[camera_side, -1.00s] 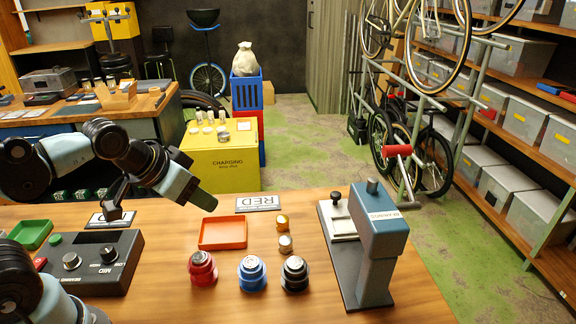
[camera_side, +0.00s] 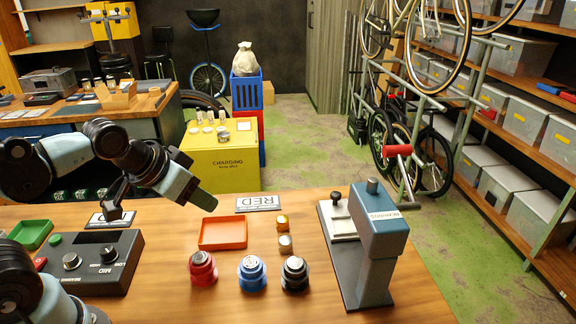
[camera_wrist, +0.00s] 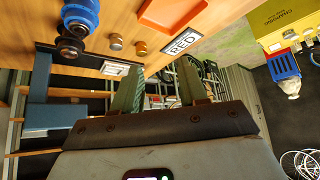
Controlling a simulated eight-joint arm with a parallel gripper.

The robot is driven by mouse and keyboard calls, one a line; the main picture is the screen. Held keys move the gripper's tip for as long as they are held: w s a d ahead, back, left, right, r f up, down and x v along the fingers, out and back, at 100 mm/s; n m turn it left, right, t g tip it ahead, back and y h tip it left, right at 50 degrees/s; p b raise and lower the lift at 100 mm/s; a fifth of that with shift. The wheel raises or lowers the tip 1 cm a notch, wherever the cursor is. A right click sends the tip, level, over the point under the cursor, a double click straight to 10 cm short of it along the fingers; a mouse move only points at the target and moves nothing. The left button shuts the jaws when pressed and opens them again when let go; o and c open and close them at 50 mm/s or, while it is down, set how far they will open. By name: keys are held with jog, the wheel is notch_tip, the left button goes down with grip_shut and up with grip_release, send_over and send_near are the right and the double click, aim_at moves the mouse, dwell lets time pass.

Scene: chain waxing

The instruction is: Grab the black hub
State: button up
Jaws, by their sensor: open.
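The black hub (camera_side: 294,274) stands upright on the wooden table, at the right end of a row with the blue hub (camera_side: 252,274) and the red hub (camera_side: 202,270). In the wrist view the black hub (camera_wrist: 70,48) shows at the upper left, beside the blue hub (camera_wrist: 80,14). My gripper (camera_side: 208,203) is in the air above the table, left of and behind the black hub, clear of all the hubs. In the wrist view my gripper's two fingers (camera_wrist: 160,84) are apart with nothing between them.
An orange tray (camera_side: 222,234) lies behind the hubs. A gold piece (camera_side: 282,222) and a silver piece (camera_side: 285,245) stand behind the black hub. A tall blue-grey press (camera_side: 378,235) stands to its right. A control box (camera_side: 90,262) is at left. The table's front middle is clear.

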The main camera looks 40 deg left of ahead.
jog(key=shift+o, duration=1.4)
jog(key=shift+w, duration=0.1)
